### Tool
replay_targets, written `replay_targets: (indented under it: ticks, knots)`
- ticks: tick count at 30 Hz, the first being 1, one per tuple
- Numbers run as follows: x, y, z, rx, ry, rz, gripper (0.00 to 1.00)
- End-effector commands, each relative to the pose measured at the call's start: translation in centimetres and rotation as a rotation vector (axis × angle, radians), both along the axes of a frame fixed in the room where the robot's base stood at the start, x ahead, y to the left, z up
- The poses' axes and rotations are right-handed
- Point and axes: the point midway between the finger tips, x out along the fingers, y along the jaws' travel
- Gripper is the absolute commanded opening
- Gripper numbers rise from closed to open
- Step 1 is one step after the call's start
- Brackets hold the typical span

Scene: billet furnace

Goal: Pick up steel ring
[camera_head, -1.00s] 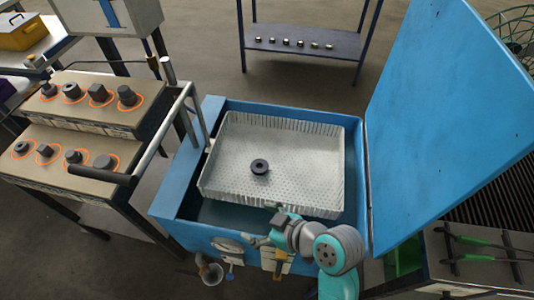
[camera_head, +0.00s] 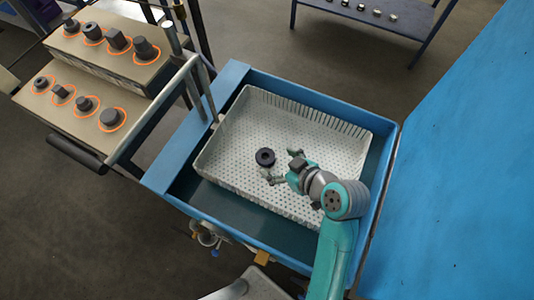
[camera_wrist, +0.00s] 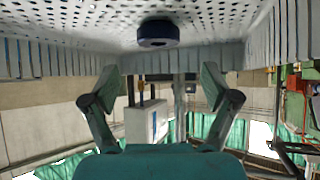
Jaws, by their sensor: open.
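The steel ring (camera_head: 265,157) is a dark, thick ring with a central hole. It lies flat on the perforated floor of a pale metal basket. In the wrist view the ring (camera_wrist: 158,34) shows at the top centre, beyond my fingers, and the basket appears upside down. My gripper (camera_head: 281,165) is inside the basket's outline, just right of the ring. Its fingers are spread and empty, with one finger close to the ring in the head view. In the wrist view my gripper (camera_wrist: 160,85) has a wide gap between its two fingers.
The basket (camera_head: 345,125) sits inside a blue tank (camera_head: 230,78) with raised walls. The open blue lid (camera_head: 460,150) rises on the right. A stepped stand (camera_head: 75,70) with several dark parts in orange rings is at left. A metal rail (camera_head: 160,95) stands between them.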

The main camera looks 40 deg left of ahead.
Motion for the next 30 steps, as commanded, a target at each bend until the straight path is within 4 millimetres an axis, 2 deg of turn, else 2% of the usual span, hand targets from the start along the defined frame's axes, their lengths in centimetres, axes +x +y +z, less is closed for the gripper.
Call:
replay_targets:
  ticks: [8,18,26,27,30]
  knots:
    - [0.2,1.5,-1.4,-0.002,0.001,0.001,0.86]
    - [0.9,4.5,-4.1,-0.001,0.001,0.001,0.86]
    - [1.0,4.8,-4.3,-0.001,0.000,-0.001,0.86]
    - [1.0,4.8,-4.3,-0.001,0.000,-0.001,0.84]
    - [1.0,4.8,-4.3,-0.001,0.000,-0.001,0.59]
